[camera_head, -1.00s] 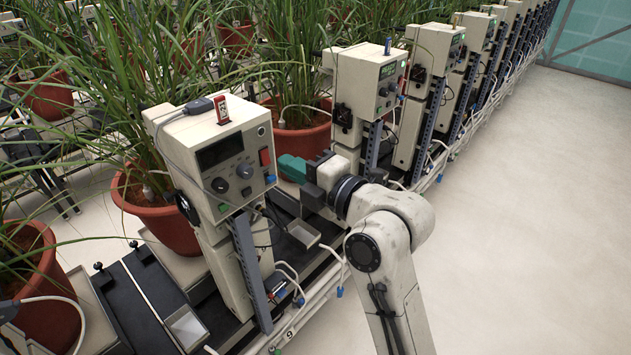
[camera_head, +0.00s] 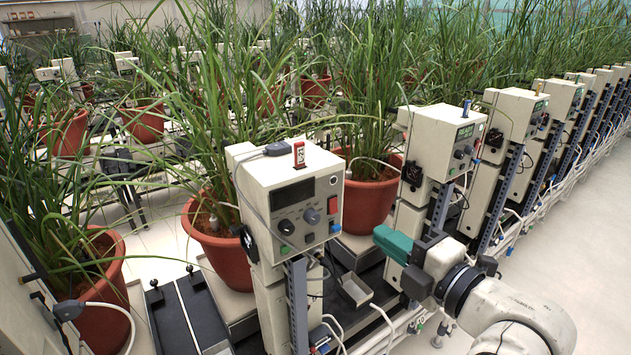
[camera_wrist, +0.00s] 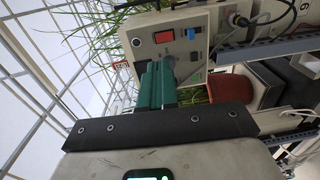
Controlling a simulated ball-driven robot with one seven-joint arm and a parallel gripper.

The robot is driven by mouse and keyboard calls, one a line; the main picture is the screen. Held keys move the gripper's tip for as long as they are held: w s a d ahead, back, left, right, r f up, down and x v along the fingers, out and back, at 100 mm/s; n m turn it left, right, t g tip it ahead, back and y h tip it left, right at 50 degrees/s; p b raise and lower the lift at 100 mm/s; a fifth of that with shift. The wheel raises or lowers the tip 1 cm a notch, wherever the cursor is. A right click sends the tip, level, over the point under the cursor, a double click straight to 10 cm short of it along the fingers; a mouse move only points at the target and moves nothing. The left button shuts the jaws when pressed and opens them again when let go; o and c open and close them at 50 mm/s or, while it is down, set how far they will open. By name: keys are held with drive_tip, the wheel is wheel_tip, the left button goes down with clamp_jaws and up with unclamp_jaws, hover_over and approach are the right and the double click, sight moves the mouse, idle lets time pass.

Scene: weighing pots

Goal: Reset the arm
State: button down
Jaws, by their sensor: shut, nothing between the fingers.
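My gripper (camera_head: 392,243) is at the lower right of the head view, with green fingers pointing left toward the nearest control box (camera_head: 292,200). The fingers are together with nothing between them. In the wrist view, the green fingers of my gripper (camera_wrist: 157,88) show side by side in front of the beige control box (camera_wrist: 168,38) with its red switch. A gap shows between the fingers and the box in the head view. My arm bends down out of the picture at the lower right.
Potted grasses stand behind the boxes, such as a red pot (camera_head: 366,198) near my gripper. A red USB stick (camera_head: 299,153) stands on the nearest box. A row of similar boxes (camera_head: 510,125) runs to the back right. Floor (camera_head: 585,250) is free at the right.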

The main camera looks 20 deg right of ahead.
drive_tip(key=s+d+f+m+g+h, duration=0.15)
drive_tip(key=s+f+m+g, duration=0.35)
drive_tip(key=f, duration=0.6)
drive_tip(key=s+d+f+m+g+h, duration=0.1)
drive_tip(key=s+f+m+g+h, duration=0.15)
drive_tip(key=s+f+m, duration=0.6)
drive_tip(key=s+d+f+m+g+h, duration=0.1)
drive_tip(key=s+d+f+m+g, duration=0.1)
drive_tip(key=s+f+m+g, duration=0.6)
drive_tip(key=s+f, duration=0.6)
drive_tip(key=s, duration=0.1)
drive_tip(key=shift+f+m+h, duration=0.25)
drive_tip(key=shift+m+h, duration=0.05)
drive_tip(key=shift+m, duration=0.05)
